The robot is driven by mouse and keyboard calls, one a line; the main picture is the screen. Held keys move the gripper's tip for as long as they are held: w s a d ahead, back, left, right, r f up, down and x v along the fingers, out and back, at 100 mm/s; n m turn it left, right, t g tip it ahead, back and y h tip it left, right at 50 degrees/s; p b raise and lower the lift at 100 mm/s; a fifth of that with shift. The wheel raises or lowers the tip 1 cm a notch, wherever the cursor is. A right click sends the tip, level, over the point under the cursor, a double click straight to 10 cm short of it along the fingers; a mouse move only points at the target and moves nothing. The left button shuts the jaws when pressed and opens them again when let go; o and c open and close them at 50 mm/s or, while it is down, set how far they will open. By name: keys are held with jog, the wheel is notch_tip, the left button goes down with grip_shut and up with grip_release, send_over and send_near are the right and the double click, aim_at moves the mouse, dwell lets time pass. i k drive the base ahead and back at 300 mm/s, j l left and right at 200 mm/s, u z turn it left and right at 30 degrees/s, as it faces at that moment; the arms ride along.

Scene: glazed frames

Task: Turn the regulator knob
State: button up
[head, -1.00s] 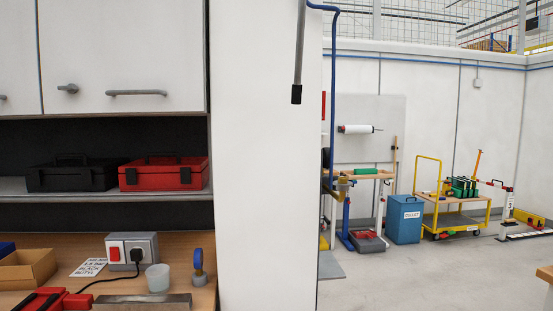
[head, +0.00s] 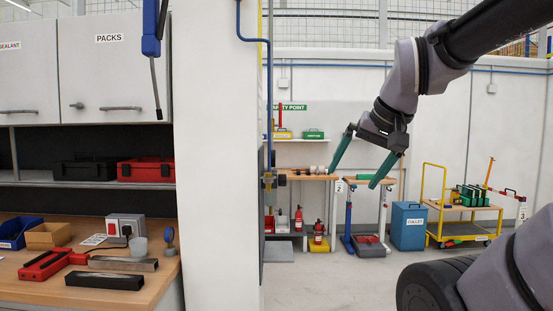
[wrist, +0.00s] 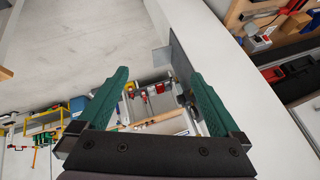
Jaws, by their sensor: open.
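A small brass-coloured regulator (head: 268,180) sits on the blue pipe at the right edge of the white pillar in the head view. A small dark part, which looks like its knob (head: 281,180), sticks out to the right. My gripper (head: 354,177) has green fingers spread wide with nothing between them. It appears right of the regulator, at about its height, with a gap in the picture; the depth between them is unclear. In the wrist view my gripper (wrist: 160,76) is also open and empty; I cannot make out the regulator there for certain.
The white pillar (head: 217,170) stands left of my gripper, with the blue pipe (head: 270,90) along its edge. A cluttered workbench (head: 165,285) is on the left. Farther back are a blue bin (head: 408,226) and a yellow trolley (head: 462,208). The floor between is clear.

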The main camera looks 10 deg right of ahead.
aim_at(282, 178)
jog(key=l+u, duration=0.25)
jog(key=l, duration=0.15)
jog(key=i+l, duration=0.15)
jog(key=i, duration=0.2)
jog(key=i+l, duration=0.2)
jog(key=i, duration=0.15)
jog(key=u, duration=0.05)
